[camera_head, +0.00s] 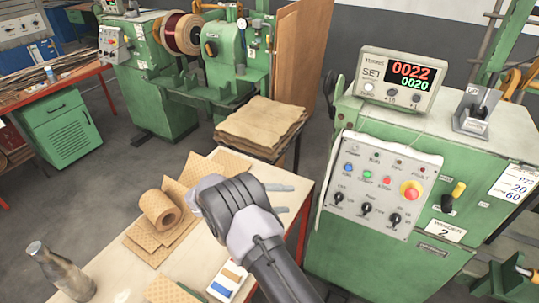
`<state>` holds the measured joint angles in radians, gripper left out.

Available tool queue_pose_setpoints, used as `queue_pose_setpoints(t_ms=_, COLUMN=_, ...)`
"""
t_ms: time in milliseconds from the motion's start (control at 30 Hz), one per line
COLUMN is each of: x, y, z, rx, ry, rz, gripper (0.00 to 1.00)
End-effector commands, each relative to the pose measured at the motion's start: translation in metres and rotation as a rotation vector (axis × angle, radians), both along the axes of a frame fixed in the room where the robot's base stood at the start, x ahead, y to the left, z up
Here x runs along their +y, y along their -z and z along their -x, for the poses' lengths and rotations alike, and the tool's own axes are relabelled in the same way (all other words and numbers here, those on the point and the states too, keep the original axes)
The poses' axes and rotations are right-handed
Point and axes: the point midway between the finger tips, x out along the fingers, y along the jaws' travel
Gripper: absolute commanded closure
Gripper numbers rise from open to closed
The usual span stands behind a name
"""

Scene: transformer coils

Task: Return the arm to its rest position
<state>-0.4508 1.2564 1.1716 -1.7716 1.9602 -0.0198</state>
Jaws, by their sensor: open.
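My arm reaches up from the bottom edge, right of the middle, and bends at a dark grey and white wrist over the workbench (110,268). My gripper (281,198) points to the right, with its two grey fingers apart and nothing visible between them. It is near the bench's right edge, left of the green winder cabinet (345,235). Part of the gripper is hidden behind the wrist.
A roll of tan paper (160,209) and tan sheets lie on the bench left of my wrist. A metal bottle (62,272) stands at the front left. A stack of brown sheets (262,122) is behind.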

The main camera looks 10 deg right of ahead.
Motion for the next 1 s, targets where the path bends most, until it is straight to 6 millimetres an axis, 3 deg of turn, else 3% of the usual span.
queue_pose_setpoints(t_ms=100, x=-0.006, y=-0.015, z=0.003, rx=-0.001, ry=0.028, rz=-0.05, gripper=0.4)
queue_pose_setpoints(t_ms=167, x=-0.015, y=-0.036, z=0.012, rx=0.0, ry=0.072, rz=-0.137, gripper=0.4)
queue_pose_setpoints(t_ms=233, x=-0.029, y=-0.068, z=0.035, rx=-0.006, ry=0.141, rz=-0.291, gripper=0.4)
queue_pose_setpoints(t_ms=367, x=-0.042, y=-0.119, z=0.103, rx=-0.072, ry=0.247, rz=-0.626, gripper=0.4)
queue_pose_setpoints(t_ms=500, x=-0.034, y=-0.152, z=0.187, rx=-0.23, ry=0.317, rz=-0.988, gripper=0.4)
queue_pose_setpoints(t_ms=600, x=-0.016, y=-0.16, z=0.24, rx=-0.392, ry=0.341, rz=-1.229, gripper=0.4)
queue_pose_setpoints(t_ms=700, x=0.003, y=-0.161, z=0.278, rx=-0.556, ry=0.346, rz=-1.419, gripper=0.4)
queue_pose_setpoints(t_ms=833, x=0.018, y=-0.158, z=0.303, rx=-0.709, ry=0.343, rz=-1.566, gripper=0.4)
queue_pose_setpoints(t_ms=1000, x=0.023, y=-0.158, z=0.309, rx=-0.768, ry=0.34, rz=-1.617, gripper=0.4)
